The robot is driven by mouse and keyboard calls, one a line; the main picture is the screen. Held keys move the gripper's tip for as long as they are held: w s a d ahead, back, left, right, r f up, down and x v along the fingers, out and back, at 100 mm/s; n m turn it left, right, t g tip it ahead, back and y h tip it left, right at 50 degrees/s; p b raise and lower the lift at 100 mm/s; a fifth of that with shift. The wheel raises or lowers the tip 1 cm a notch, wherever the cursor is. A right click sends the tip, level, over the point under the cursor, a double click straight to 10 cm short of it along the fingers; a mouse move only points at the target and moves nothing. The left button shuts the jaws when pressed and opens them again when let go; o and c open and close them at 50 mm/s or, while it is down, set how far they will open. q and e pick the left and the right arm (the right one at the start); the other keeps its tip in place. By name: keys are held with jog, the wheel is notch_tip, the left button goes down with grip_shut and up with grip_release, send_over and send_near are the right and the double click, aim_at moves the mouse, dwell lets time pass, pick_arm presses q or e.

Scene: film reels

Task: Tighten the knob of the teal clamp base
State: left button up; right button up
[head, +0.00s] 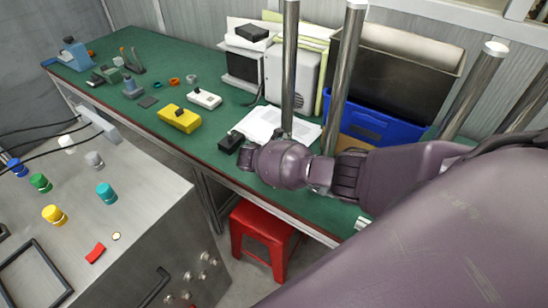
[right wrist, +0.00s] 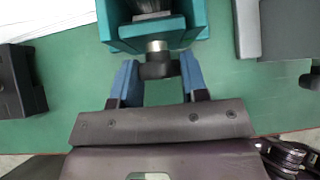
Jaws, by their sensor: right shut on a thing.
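In the right wrist view the teal clamp base (right wrist: 116,30) is at the top of the frame on the green bench top. A metal stem comes out of it toward me and ends in a dark knob (right wrist: 158,69). My right gripper (right wrist: 158,78) has its blue fingertips on either side of this knob and is shut on it. In the head view my right arm reaches over the bench from the right. Its forearm and wrist hide the clamp base, the knob and the right gripper there. My left gripper is in neither view.
A black box (right wrist: 20,80) lies left of the gripper, and a grey object (right wrist: 248,28) lies right of the clamp base. Metal posts (head: 290,70) stand near the arm. A red stool (head: 262,230) is below the bench; a metal console (head: 150,215) stands left.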

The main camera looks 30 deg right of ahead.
jog(key=shift+s+r+m+t+y+p, duration=0.15)
jog(key=shift+m+t+y+p, duration=0.15)
jog(key=shift+t+p, duration=0.35)
jog(key=shift+d+t, duration=0.1)
jog(key=shift+t, duration=0.25)
jog(key=shift+f+m+t+y+p, duration=0.2)
jog(key=shift+m+t+y+p, duration=0.1)
jog(key=shift+m+t, duration=0.35)
jog(key=shift+s+f+m+t+y, duration=0.15)
jog(key=shift+m+t+y, duration=0.2)
jog(key=shift+t, duration=0.4)
jog(key=shift+f+m+t+b, duration=0.1)
jog(key=shift+m+t+b, duration=0.4)
jog(key=shift+b, duration=0.45)
jog(key=shift+s+f+m+t+y+b, duration=0.15)
jog(key=shift+m+t+y+b, duration=0.2)
jog(key=shift+t+b, duration=0.7)
jog(key=shift+m+t+b, duration=0.35)
jog(key=shift+t+b, duration=0.1)
jog(key=shift+b, duration=0.45)
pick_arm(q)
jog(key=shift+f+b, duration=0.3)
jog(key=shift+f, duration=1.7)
pick_arm(e)
jog(key=shift+r, duration=0.2)
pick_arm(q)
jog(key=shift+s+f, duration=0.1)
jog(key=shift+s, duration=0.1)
